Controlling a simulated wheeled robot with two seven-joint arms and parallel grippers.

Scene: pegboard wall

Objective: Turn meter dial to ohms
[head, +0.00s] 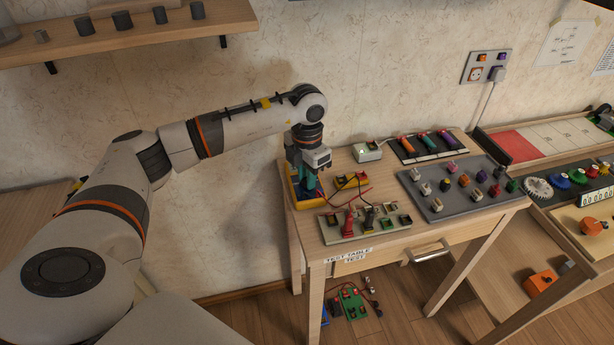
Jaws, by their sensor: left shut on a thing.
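The meter (307,204), with a yellow case, lies at the left end of the test table. My left gripper (307,182) points straight down over it and is shut at its face. The dial is hidden behind the fingers, so I cannot read its setting; the grip appears to be on the dial. My right gripper is out of view.
Around the meter are the pale board (340,238), a small white box (367,152), a dark tray of coloured tools (427,149) and a grey pegboard with coloured knobs (438,208). Red and black leads run beside the meter. A wooden shelf (110,45) hangs upper left.

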